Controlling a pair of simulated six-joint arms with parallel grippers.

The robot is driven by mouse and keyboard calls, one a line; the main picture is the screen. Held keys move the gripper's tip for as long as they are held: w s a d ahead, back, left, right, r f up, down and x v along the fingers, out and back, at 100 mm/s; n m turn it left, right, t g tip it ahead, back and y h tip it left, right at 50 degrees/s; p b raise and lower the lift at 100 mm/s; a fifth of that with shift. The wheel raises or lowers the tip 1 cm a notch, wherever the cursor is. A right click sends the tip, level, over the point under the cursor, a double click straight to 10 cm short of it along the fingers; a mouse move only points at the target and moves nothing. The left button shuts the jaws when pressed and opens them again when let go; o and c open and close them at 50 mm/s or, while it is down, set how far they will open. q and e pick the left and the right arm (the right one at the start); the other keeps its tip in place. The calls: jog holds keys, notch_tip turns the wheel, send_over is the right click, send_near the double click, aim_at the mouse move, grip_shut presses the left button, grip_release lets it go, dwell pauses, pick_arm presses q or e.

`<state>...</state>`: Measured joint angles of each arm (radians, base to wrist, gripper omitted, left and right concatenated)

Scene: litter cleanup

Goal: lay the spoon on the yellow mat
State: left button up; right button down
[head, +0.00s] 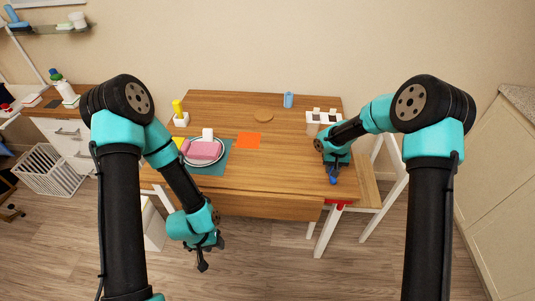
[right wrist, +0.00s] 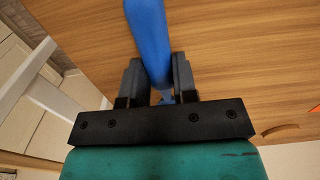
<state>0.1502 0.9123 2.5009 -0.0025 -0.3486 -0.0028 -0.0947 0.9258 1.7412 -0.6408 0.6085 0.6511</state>
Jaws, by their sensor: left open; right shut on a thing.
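A blue object (right wrist: 150,42), which looks like the spoon, is clamped between the fingers of my right gripper (right wrist: 158,88). It also shows in the head view as a small blue shape (head: 332,179) below that gripper, near the table's front right edge. Its far end is cut off in the right wrist view. A yellow patch (head: 180,143), probably the yellow mat, lies on the left of the table, mostly hidden behind my left arm. My left gripper (head: 203,262) is open and empty, low in front of the table.
A teal placemat (head: 222,168) holds a white plate with a pink item. An orange square (head: 247,140) lies mid-table. A blue cup (head: 288,100) stands at the back. A white chair (head: 385,170) stands at the right. The table's middle right is clear.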

jog(key=shift+r, duration=1.7)
jog(key=r+m, duration=0.1)
jog(key=w+d+r+m, duration=0.1)
jog(key=r, duration=0.1)
jog(key=w+d+r+m, duration=0.1)
jog(key=r, duration=0.1)
jog(key=shift+w, duration=0.15)
jog(key=shift+a, duration=0.15)
